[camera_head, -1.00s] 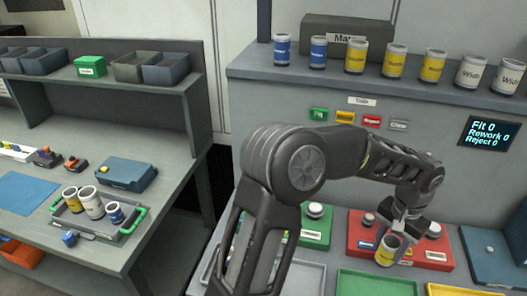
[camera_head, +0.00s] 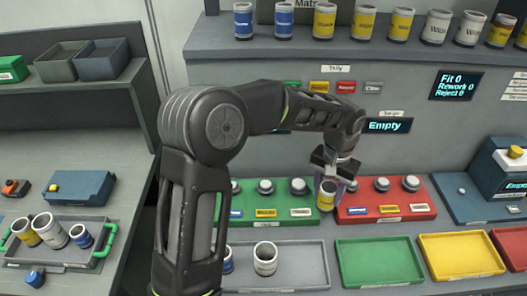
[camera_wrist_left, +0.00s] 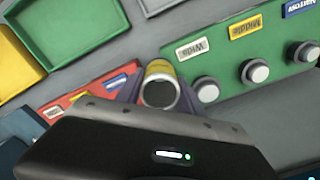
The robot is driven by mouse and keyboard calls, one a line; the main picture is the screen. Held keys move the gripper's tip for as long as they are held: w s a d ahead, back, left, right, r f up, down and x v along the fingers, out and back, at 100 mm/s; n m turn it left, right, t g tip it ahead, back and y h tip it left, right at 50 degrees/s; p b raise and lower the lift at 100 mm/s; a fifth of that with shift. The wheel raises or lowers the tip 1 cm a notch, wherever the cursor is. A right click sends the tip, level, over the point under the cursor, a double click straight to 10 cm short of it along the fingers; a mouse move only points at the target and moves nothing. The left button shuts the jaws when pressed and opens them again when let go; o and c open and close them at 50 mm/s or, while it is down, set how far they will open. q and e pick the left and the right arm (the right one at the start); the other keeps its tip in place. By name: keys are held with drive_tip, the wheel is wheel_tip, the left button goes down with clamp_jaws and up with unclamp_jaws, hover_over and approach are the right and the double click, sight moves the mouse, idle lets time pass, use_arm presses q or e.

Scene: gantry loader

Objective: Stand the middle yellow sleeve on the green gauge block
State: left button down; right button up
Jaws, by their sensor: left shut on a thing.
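My left gripper (camera_head: 334,178) is shut on a yellow sleeve (camera_head: 326,197), held roughly upright. In the head view the sleeve shows between the right end of the green gauge block (camera_head: 250,203) and the left end of the red block (camera_head: 350,213). The green block has several pale round posts above blue, yellow and white labels; its yellow-labelled post (camera_head: 266,187) is bare. In the left wrist view the sleeve (camera_wrist_left: 160,70) is between the fingers, its open end toward the camera, beside the green block (camera_wrist_left: 225,58). My right gripper is not in view.
A grey tray (camera_head: 318,284) in front holds a white sleeve (camera_head: 265,262) and a blue one, partly hidden by my arm. Green (camera_head: 380,262) and yellow (camera_head: 462,255) trays stand to its right. A shelf behind carries several sleeves. A side table is at left.

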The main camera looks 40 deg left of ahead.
use_arm(q)
drive_tip(key=shift+a, duration=0.1)
drive_tip(key=a+r+n, duration=0.1)
drive_tip(key=a+n, duration=0.2)
drive_tip(key=n, duration=0.1)
drive_tip(key=a+r+n+p, duration=0.1)
drive_tip(key=a+n, duration=0.1)
drive_tip(key=n, duration=0.2)
drive_tip(key=s+a+r+n, duration=0.1)
drive_tip(key=a+r+n, duration=0.1)
drive_tip(key=a+n, duration=0.1)
drive_tip(key=shift+a+n+p, duration=0.3)
drive_tip(key=shift+a+n, duration=0.05)
drive_tip(key=shift+n, duration=0.25)
drive_tip(key=s+a+r+n+p, duration=0.1)
drive_tip(key=s+a+r+n, duration=0.2)
drive_tip(key=a+n, duration=0.5)
drive_tip(key=n, duration=0.5)
drive_tip(key=shift+a+r, duration=0.2)
drive_tip(key=shift+r, duration=0.15)
drive_tip(key=shift+f, duration=0.2)
drive_tip(key=shift+f+b, duration=1.1)
drive_tip(key=shift+f, duration=0.3)
drive_tip(key=shift+f+b, duration=1.35)
drive_tip(key=shift+f, duration=0.5)
drive_tip(key=shift+f, duration=0.15)
